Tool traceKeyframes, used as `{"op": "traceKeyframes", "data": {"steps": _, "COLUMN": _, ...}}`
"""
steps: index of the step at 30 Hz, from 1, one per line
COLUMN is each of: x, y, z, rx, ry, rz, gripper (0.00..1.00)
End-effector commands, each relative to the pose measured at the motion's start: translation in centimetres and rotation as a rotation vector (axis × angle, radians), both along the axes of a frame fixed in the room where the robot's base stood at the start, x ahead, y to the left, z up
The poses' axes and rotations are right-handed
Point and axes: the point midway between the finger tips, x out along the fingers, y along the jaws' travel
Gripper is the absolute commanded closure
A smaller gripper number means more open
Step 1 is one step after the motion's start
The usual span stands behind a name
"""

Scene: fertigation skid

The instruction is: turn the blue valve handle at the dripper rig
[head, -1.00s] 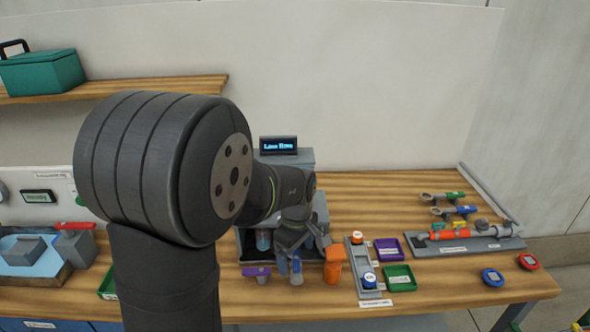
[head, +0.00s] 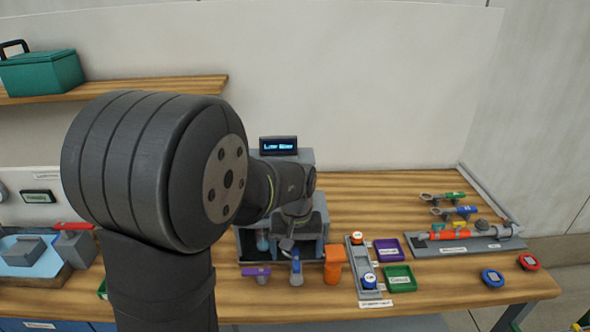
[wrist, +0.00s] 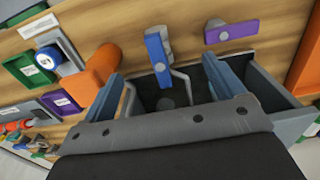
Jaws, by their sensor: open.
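The blue valve handle (head: 296,267) stands at the front of the dripper rig (head: 308,160), between a purple handle and an orange part. In the wrist view the blue handle (wrist: 157,58) lies lengthwise, just beyond my gripper (wrist: 152,82). The fingers appear short of the handle; contact cannot be made out. In the head view my gripper (head: 289,240) is small and dark in front of the rig, partly hidden by my wrist.
The purple handle (head: 256,271) and orange part (head: 333,265) flank the blue handle closely. A grey strip with round-topped pieces (head: 362,268), a purple tray (head: 389,250) and a green tray (head: 399,278) lie to the right. Bare wood shows behind them.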

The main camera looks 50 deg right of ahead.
Motion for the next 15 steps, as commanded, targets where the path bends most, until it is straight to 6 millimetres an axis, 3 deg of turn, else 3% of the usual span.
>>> {"op": "traceKeyframes", "data": {"steps": 15, "x": 0.0, "y": -0.1, "z": 10.7, "rx": -0.006, "ry": -0.003, "rz": 0.004, "gripper": 0.13}}
